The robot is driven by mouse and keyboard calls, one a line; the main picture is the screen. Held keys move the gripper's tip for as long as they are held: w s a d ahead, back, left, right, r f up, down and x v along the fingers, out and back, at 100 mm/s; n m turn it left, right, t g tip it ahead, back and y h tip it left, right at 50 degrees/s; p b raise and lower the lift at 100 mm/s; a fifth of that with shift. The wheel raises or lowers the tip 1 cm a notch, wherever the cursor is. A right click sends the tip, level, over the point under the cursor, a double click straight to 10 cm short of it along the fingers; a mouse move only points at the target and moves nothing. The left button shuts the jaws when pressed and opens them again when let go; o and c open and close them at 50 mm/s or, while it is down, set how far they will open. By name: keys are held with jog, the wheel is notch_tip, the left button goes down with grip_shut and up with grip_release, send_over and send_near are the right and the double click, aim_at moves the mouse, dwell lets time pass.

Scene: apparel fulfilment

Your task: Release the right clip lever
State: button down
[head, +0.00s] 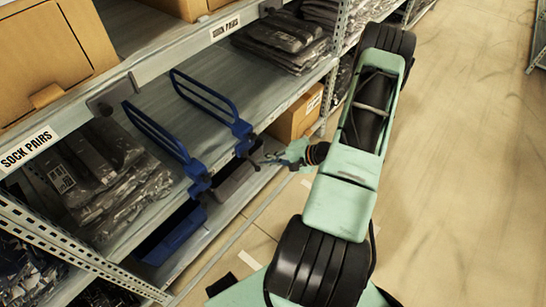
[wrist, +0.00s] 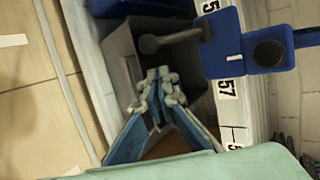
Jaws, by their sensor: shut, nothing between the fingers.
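Two blue wire dividers stand on the middle shelf, the left one (head: 157,132) and the right one (head: 205,95), each with a blue clip at the shelf's front edge. My gripper (head: 268,162) is close to the right clip (head: 242,132), on its aisle side. In the wrist view, my gripper (wrist: 156,84) is shut and empty. Just beyond its tips is the dark, round-ended lever (wrist: 172,39) sticking out sideways from the blue clip (wrist: 232,45). I see no clear contact between fingertips and lever.
A shelf edge strip (wrist: 229,100) with number labels runs beside the clip. Bagged garments (head: 105,165) lie left of the dividers, and a cardboard box (head: 297,115) stands to the right. The aisle floor (head: 460,150) is clear.

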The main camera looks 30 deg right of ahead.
jog(key=shift+s+a+r, duration=0.35)
jog(key=shift+s+a, duration=0.25)
jog(key=shift+s, duration=0.15)
jog(key=shift+r, duration=0.1)
jog(key=r+g, duration=0.1)
jog(key=r+g+h+p, duration=0.1)
jog(key=shift+s+d+r+m+g, duration=0.1)
jog(key=shift+s+r+m+g, duration=0.2)
jog(key=shift+s+g, duration=0.1)
jog(key=shift+r, duration=0.1)
jog(key=s+d+r, duration=0.1)
jog(key=d+r, duration=0.6)
jog(key=shift+s, duration=0.4)
dwell(0.6)
